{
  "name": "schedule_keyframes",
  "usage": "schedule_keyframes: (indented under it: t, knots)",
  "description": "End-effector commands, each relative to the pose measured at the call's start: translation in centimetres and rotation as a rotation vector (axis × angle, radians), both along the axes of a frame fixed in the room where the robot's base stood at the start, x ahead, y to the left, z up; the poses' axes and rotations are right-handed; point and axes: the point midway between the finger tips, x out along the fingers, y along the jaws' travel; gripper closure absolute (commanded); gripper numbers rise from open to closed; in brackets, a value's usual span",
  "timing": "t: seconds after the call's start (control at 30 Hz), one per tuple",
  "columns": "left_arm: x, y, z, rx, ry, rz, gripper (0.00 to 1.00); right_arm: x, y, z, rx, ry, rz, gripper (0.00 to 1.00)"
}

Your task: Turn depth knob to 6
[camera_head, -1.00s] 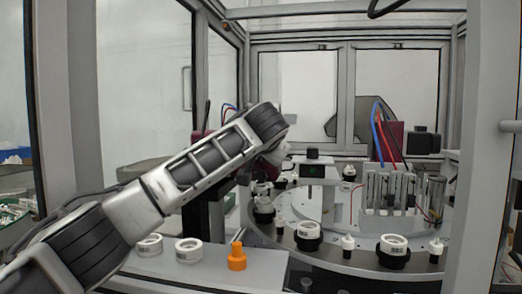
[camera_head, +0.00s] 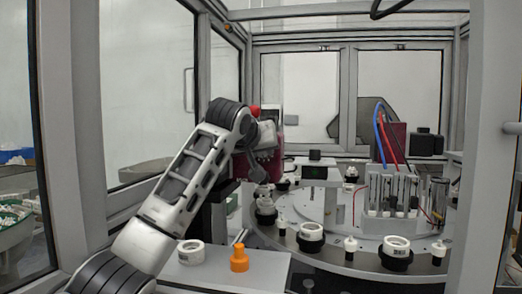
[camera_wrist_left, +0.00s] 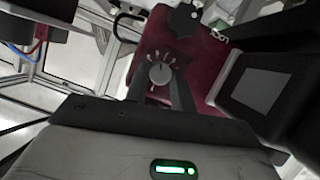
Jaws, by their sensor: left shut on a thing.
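The depth knob (camera_wrist_left: 159,73) is a small round grey knob on a dark red panel (camera_wrist_left: 205,60), with pale marks fanned around it. In the left wrist view it sits between the two dark fingers of my left gripper (camera_wrist_left: 160,84), which is shut on it. The numbers are too small to read, so I cannot tell its setting. In the head view my left arm reaches up to the dark red box (camera_head: 270,168) left of the turntable. The knob is hidden there. My right gripper is not in view.
A round turntable (camera_head: 345,262) with several white and black cap parts is on the right. A grey shelf (camera_head: 265,270) in front holds a white ring (camera_head: 191,252) and an orange part (camera_head: 239,258). A screen (camera_wrist_left: 258,90) stands right of the knob.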

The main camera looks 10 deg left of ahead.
Motion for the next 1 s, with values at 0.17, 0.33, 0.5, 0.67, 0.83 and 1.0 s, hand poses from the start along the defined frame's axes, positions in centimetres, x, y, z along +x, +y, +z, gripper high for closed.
schedule_keyframes:
  t: [0.17, 0.33, 0.5, 0.67, 0.83, 1.0]
  knots:
    - [0.00, 0.06, 0.01, -0.077, -0.002, 0.000, 0.98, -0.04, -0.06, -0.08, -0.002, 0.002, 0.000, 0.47]
    - [0.00, 0.12, 0.01, -0.113, -0.002, 0.001, 0.98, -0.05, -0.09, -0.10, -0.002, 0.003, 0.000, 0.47]
    - [0.01, 0.16, 0.04, -0.126, -0.003, 0.001, 0.98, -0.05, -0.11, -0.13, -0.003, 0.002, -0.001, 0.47]
    - [0.00, 0.15, 0.06, -0.126, -0.003, 0.001, 0.98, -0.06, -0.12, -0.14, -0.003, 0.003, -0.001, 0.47]
    - [0.01, 0.16, 0.06, -0.126, -0.003, 0.001, 0.72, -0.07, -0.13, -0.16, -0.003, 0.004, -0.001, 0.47]
    - [0.00, 0.14, 0.05, -0.126, -0.003, 0.001, 0.53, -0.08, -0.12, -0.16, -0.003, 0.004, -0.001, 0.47]
